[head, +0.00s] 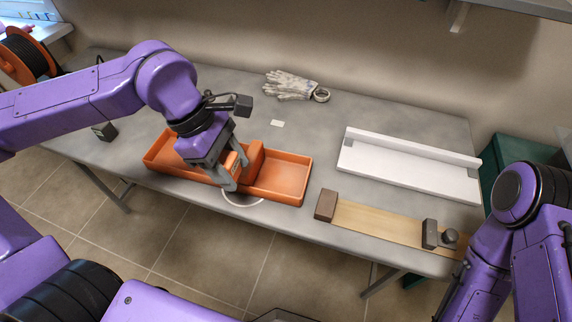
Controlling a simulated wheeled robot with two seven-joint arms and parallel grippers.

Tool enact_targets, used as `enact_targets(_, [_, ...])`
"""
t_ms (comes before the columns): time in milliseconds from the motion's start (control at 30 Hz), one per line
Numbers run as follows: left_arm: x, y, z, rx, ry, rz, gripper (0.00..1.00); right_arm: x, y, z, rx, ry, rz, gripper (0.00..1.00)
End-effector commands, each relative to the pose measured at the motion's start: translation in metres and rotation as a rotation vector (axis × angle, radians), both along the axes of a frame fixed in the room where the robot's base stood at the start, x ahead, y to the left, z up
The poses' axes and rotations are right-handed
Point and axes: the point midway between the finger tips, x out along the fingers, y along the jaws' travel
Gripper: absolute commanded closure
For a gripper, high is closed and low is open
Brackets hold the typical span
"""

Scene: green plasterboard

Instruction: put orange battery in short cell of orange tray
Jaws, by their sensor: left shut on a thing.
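The orange tray (289,201) lies near the front edge of the grey table. A raised orange piece crosses it, and the open cell to its right looks shorter than the left part. My left gripper (231,178) is low over the tray, just left of that raised piece, with its fingers pointing down. It is shut on the orange battery (233,162), which shows only partly between the fingers. The battery and tray are of like colour, so I cannot tell whether the battery touches the tray floor. My right arm is at the right edge; its gripper is out of view.
A white ledged panel (405,174) and a wooden board with dark blocks (375,219) lie to the right. A white ring (242,203) shows at the tray's front.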

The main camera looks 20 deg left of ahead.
Motion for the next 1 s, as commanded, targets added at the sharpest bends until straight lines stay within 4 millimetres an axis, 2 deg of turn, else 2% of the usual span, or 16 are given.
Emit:
enact_targets(233, [0.059,-0.039,-0.032,0.008,0.007,-0.001,0.93,0.0,0.0,0.013,0.001,0.001,0.0,0.57])
enact_targets(400, [0.086,-0.057,-0.068,0.004,0.005,-0.001,0.93,0.0,0.0,0.016,0.0,0.0,0.0,0.57])
enact_targets(633, [0.104,-0.071,-0.094,0.003,0.004,-0.004,0.93,0.0,0.0,0.019,0.0,0.0,0.0,0.57])
enact_targets(800, [0.104,-0.07,-0.121,0.002,0.003,-0.004,0.93,0.0,0.0,0.021,0.0,0.0,0.0,0.57])
enact_targets(1000, [0.104,-0.07,-0.124,0.001,0.0,-0.003,0.93,0.0,0.0,0.02,0.0,0.0,0.0,0.57])
